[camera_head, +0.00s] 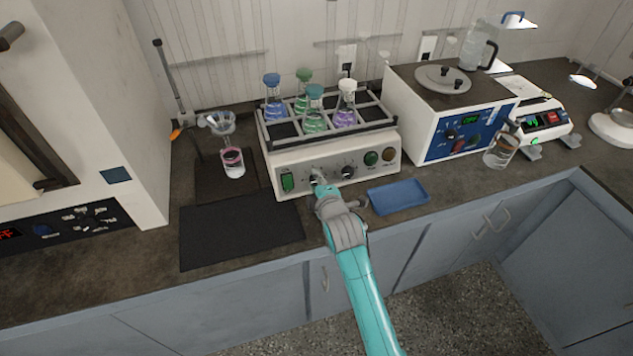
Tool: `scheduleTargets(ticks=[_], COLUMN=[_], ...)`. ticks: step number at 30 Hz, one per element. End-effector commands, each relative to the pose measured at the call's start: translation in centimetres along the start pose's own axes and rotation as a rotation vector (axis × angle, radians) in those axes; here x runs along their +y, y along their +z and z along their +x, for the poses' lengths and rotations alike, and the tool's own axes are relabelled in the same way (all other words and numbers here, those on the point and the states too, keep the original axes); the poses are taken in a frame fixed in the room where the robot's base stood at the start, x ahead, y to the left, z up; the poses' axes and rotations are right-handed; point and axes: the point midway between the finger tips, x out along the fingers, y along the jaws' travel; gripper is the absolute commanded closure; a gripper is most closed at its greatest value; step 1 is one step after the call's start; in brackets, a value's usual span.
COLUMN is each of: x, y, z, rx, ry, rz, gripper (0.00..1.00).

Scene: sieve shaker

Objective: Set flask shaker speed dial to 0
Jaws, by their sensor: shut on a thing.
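The flask shaker (292,172) is a white box with a rack (385,122) on top that holds several stoppered flasks. Its front panel has a green switch (287,182), dials, and a green and an amber button at the right. My gripper (318,181) is at the front panel, shut on the left dial, which it mostly hides. The right dial (347,172) is in plain view beside it. The dial markings are too small to read, so I cannot tell the setting.
A blue tray (398,196) lies right of my gripper, close to the arm. A black mat (240,232) lies at front left. A filter flask (232,160) stands left of the shaker. A white-and-blue bath (440,120) with a beaker (500,152) in front stands at right.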

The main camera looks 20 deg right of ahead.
Motion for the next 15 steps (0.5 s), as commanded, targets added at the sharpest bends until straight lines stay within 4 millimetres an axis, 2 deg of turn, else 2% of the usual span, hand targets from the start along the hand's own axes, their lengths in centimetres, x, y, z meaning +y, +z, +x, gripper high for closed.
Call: scheduleTargets(ticks=[15], x=[-0.04], y=[0.07], z=[0.02], rx=[0.0], ry=[0.0], rz=[-0.037], gripper=[1.0])
